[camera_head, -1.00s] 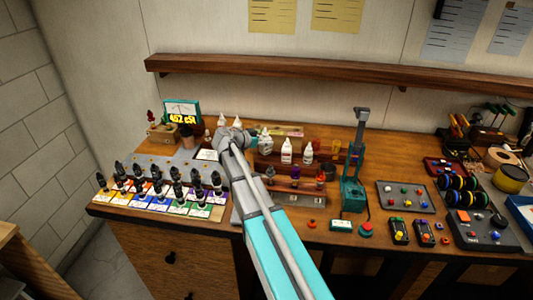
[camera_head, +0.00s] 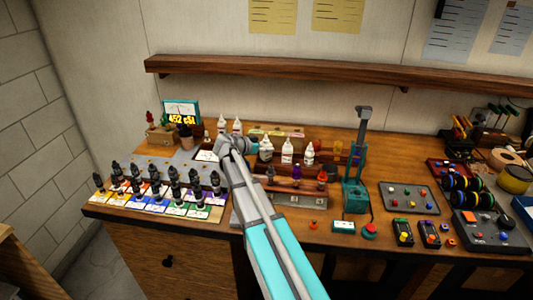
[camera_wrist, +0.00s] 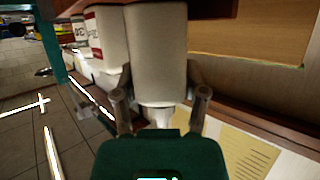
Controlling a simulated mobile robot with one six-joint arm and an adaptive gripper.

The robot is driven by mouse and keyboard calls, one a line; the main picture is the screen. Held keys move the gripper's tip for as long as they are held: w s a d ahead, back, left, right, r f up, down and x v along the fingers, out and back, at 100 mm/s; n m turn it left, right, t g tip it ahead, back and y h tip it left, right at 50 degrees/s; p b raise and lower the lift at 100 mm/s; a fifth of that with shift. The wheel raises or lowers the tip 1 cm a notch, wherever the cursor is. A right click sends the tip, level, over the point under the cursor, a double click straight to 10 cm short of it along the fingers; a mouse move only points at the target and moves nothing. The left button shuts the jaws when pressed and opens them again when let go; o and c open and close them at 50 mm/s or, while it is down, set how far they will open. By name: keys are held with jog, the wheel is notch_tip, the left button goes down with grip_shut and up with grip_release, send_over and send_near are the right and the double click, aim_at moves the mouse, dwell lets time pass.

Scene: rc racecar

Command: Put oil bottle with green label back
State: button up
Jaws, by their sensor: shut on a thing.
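My gripper (camera_wrist: 160,108) is shut on a white bottle (camera_wrist: 157,60) in the wrist view, with one finger on each side near its narrow neck. No green label shows on the side of the bottle facing the wrist camera. In the head view my gripper (camera_head: 232,143) is over the left-middle of the bench, and my arm hides much of what is around it. White bottles (camera_head: 287,151) stand in a row on the wooden rack (camera_head: 335,171) to its right. Two more white bottle tops (camera_head: 237,125) show just behind it.
Several black-topped bottles (camera_head: 174,188) stand on coloured cards at the left front. A teal stand (camera_head: 355,180) rises right of the rack. A wooden shelf (camera_head: 320,75) runs along the wall. Labelled bottles (camera_wrist: 107,35) stand beside the held one in the wrist view.

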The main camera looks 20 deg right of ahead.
jog(key=shift+f, duration=0.4)
jog(key=shift+f+b, duration=0.1)
jog(key=shift+b, duration=0.2)
jog(key=o, duration=1.1)
jog(key=shift+o, duration=0.2)
jog(key=shift+s+a+r+p, duration=0.1)
jog(key=shift+a+r+p, duration=0.15)
jog(key=shift+r+p, duration=0.05)
jog(key=p+v, duration=0.4)
jog(key=v, duration=0.7)
jog(key=shift+a, duration=0.2)
